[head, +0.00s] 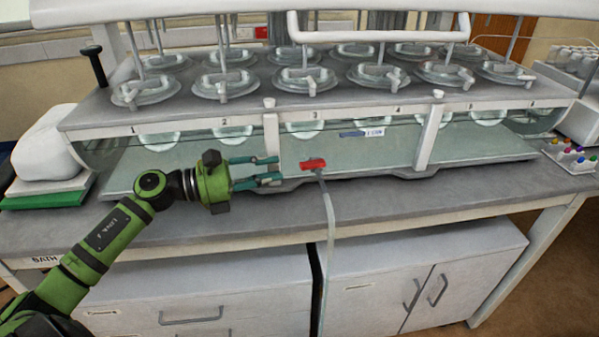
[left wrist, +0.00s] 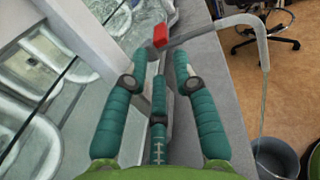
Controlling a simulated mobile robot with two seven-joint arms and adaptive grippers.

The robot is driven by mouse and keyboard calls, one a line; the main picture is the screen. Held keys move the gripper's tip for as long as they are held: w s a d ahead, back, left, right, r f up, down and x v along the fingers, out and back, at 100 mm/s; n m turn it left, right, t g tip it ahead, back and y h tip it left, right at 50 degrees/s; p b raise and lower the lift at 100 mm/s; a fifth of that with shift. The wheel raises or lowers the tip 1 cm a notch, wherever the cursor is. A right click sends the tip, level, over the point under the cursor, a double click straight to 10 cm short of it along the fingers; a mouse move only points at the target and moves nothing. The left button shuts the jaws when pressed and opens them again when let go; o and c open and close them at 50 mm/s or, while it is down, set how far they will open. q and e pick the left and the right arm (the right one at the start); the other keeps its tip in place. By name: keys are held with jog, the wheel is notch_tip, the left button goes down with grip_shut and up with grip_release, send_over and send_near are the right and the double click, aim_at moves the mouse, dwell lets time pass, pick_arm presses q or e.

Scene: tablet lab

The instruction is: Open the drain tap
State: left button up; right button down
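The handle (left wrist: 160,36) also shows in the left wrist view, just beyond the fingertips. My left gripper (head: 278,170) is open and empty, to the left of the handle and pointing at it, with a small gap. Its teal fingers (left wrist: 160,56) are spread in the left wrist view. My right gripper is not in view.
The pipe bends down over the bench edge (head: 230,235). A thin pale line runs from its end toward a grey bucket (left wrist: 278,158); I cannot tell whether it is liquid. The bath's glass front (head: 360,150) stands close behind the gripper.

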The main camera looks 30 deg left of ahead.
aim_at(313, 167)
pick_arm(q)
jog(key=p+x, duration=0.2)
jog(key=x, duration=0.3)
jog(key=shift+w+d+r, duration=0.2)
jog(key=shift+w, duration=0.05)
jog(key=shift+w+d+f, duration=0.15)
jog(key=shift+w+d, duration=0.2)
jog(key=shift+d, duration=0.05)
